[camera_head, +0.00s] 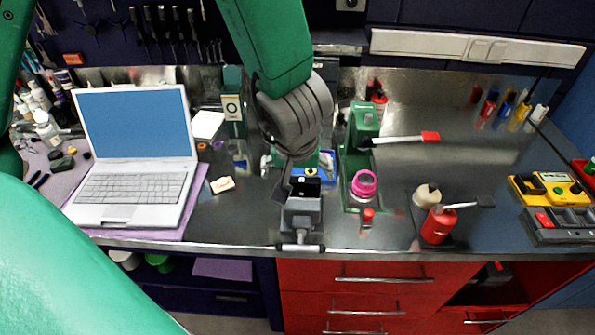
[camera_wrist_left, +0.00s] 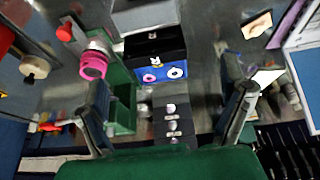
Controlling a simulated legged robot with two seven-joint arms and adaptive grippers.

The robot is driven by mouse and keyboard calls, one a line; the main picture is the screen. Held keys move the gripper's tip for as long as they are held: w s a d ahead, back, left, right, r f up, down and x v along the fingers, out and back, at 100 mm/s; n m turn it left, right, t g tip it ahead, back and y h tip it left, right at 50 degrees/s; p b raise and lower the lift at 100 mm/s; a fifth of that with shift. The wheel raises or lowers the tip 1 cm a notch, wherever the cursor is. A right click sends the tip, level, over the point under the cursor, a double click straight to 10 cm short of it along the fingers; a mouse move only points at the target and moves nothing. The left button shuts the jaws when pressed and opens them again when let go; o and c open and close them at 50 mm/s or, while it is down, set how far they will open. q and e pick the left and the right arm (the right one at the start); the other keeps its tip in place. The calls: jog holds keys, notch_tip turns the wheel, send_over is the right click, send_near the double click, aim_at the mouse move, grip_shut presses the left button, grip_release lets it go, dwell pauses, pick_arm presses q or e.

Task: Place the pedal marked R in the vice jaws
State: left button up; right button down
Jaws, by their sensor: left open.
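The pedal is a black block (camera_head: 305,188) with a white mark, at the top of the grey vice (camera_head: 302,217) near the bench's front edge. In the left wrist view the black pedal (camera_wrist_left: 157,47) shows a white R and lies beyond the fingertips. It appears to sit at the vice jaws; I cannot tell whether they clamp it. My left gripper (camera_head: 304,173) is open just above and behind the pedal, with its fingers spread wide and nothing held between them in the wrist view (camera_wrist_left: 165,92). My right gripper is not in view.
A blue tray (camera_wrist_left: 150,72) with small rings lies beside the vice. A green stand (camera_head: 355,165) with a pink ring (camera_head: 364,184) is to the right. The laptop (camera_head: 135,150) is to the left, red bottle (camera_head: 438,225) to the right.

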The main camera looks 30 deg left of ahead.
pick_arm(q)
jog(key=shift+p+v, duration=0.95)
jog(key=shift+v, duration=2)
